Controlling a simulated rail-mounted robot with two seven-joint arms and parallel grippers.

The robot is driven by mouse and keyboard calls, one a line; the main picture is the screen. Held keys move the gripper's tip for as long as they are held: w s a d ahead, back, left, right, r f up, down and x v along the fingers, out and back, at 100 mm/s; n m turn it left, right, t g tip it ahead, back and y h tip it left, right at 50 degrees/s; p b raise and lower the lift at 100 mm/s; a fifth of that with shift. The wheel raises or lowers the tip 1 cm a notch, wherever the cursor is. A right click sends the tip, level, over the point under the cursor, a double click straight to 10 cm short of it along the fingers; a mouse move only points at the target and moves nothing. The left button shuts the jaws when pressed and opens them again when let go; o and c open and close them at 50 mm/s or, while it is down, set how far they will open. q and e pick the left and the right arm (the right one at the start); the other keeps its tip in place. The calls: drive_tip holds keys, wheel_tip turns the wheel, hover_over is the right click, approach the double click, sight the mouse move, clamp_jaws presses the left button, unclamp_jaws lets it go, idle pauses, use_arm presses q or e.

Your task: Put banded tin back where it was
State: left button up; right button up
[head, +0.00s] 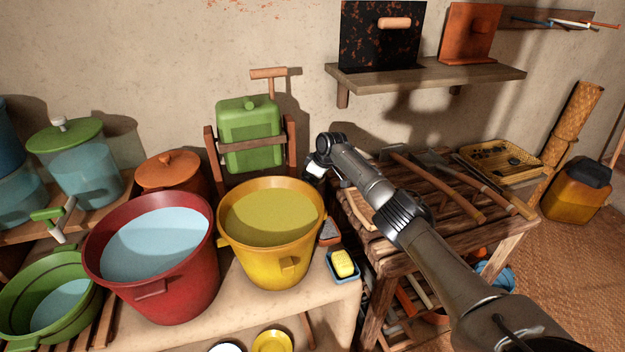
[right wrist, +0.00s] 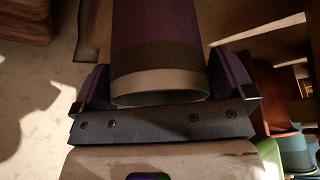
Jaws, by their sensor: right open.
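In the right wrist view a purple cylinder, which looks like the banded tin (right wrist: 160,45), has a dark band and a pale band at its near end. It lies between the two fingers of my right gripper (right wrist: 160,75). The gripper is open, with a finger on each side of the tin; I cannot tell whether either touches it. The tin's far end is out of frame. In the head view my right arm reaches to the gap between the yellow bucket and the slatted table; its gripper and the tin cannot be made out there. My left gripper is not in view.
The yellow bucket (head: 270,268) and red bucket (head: 160,290) stand left of my arm. A slatted wooden table (head: 475,240) with long-handled tools is under and right of it. A wall shelf (head: 440,76) holds two upright panels. A yellow sponge (head: 343,263) lies in a blue dish.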

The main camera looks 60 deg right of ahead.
drive_tip(key=p+v, duration=0.4)
drive_tip(key=v, duration=0.8)
drive_tip(key=shift+r, duration=0.15)
idle(1.6)
